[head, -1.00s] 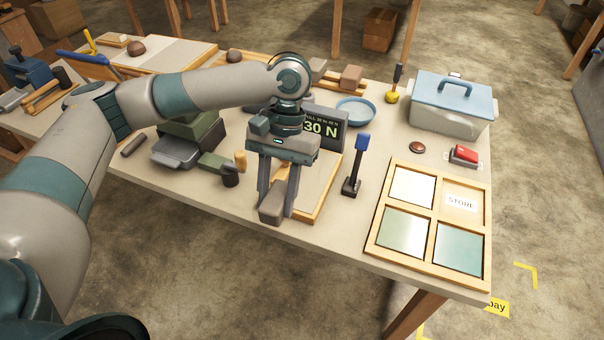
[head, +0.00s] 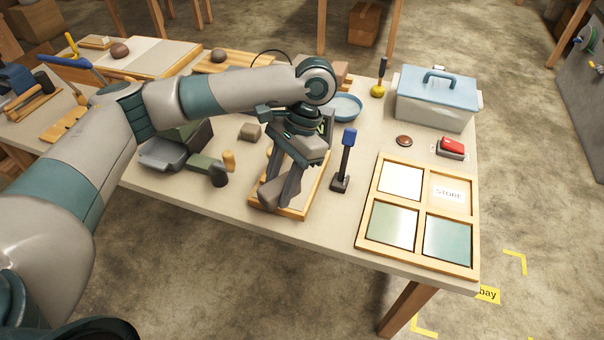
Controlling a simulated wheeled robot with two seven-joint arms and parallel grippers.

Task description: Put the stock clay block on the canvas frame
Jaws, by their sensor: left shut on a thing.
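My left gripper (head: 277,184) is shut on a grey-brown clay block (head: 270,194), which looks like the stock clay block. The block sits tilted between the fingertips. The canvas frame (head: 312,188), a pale panel with a wooden rim, lies on the table under my left gripper. In the head view the block overlaps the frame's front left part. I cannot tell whether the block touches it. The gripper and wrist hide much of the frame. My right gripper is not in view.
A black stand with a blue top (head: 346,160) is close right of the frame. A wooden divided tray (head: 364,221) lies further right. A small grey-brown block (head: 250,131), green block (head: 203,163) and dark cup (head: 219,176) are to the left. A blue-lidded bin (head: 436,105) stands behind.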

